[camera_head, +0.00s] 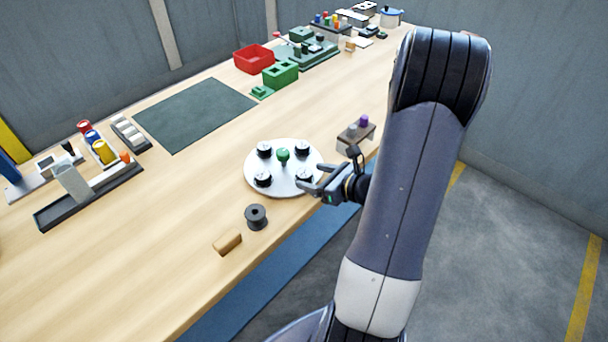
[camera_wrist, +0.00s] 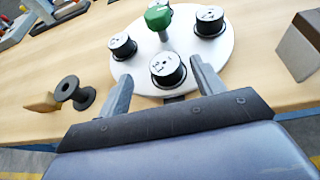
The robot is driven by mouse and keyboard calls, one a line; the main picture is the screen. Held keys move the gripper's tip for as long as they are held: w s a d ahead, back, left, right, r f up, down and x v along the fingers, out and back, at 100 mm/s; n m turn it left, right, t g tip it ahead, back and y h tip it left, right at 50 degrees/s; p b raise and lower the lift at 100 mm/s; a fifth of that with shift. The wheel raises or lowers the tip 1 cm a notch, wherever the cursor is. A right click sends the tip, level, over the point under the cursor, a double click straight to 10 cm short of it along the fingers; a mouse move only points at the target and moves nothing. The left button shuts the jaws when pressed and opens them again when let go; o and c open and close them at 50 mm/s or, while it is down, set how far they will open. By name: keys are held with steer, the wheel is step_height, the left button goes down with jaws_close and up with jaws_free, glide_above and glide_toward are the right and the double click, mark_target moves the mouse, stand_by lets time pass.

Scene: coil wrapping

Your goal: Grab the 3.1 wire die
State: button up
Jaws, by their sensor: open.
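A round white plate (camera_head: 254,178) holds several black wire dies with white marked tops around a green knob (camera_head: 283,155). The markings are too small to read, so I cannot tell which die is the 3.1 one. My gripper (camera_head: 307,183) is open at the plate's right side. In the wrist view, the nearest die (camera_wrist: 167,69) stands upright between the open fingers, with a gap on both sides. Another die (camera_wrist: 122,46) is left of it, one (camera_wrist: 209,21) is to the right, and one is partly hidden behind the knob.
A black spool (camera_head: 256,217) and a wooden block (camera_head: 227,242) lie in front of the plate. A block with purple and grey knobs (camera_head: 355,137) stands to its right. A dark green mat (camera_head: 195,112) lies behind, on clear tabletop.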

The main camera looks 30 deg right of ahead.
mark_target(306, 173)
steer(key=x, duration=0.3)
steer(key=p+x, duration=0.1)
steer(key=x, duration=0.1)
steer(key=shift+d+f, duration=0.15)
steer(key=shift+d, duration=0.15)
steer(key=c, duration=1.2)
